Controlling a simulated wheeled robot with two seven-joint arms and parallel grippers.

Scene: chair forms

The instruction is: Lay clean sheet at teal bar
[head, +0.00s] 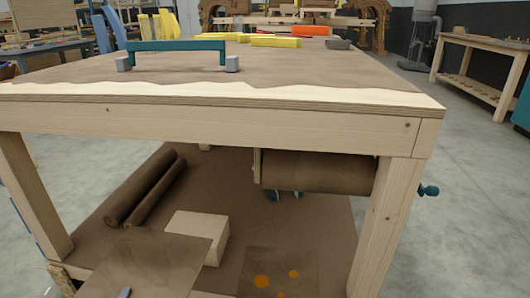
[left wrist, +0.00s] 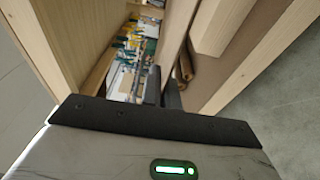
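The teal bar (head: 178,46) spans two grey blocks on the tabletop (head: 400,93), over brown sheet (head: 290,72) with a ragged front edge. A brown roll (head: 315,172) hangs under the top at the right. A sheet with orange spots (head: 280,268) lies on the lower shelf. Another brown sheet (head: 150,268) shows at the bottom, overlapping a pale box (head: 212,236). A small grey tip (head: 125,293), apparently my left gripper, shows at this sheet. In the left wrist view, its dark fingers (left wrist: 162,92) are close together; a grip is not clear. My right gripper is out of view.
Two brown rolls (head: 145,187) lie on the shelf at the left. Table legs (head: 388,230) stand at both front corners. Yellow pieces (head: 275,41) and an orange piece (head: 308,31) are at the back of the top.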

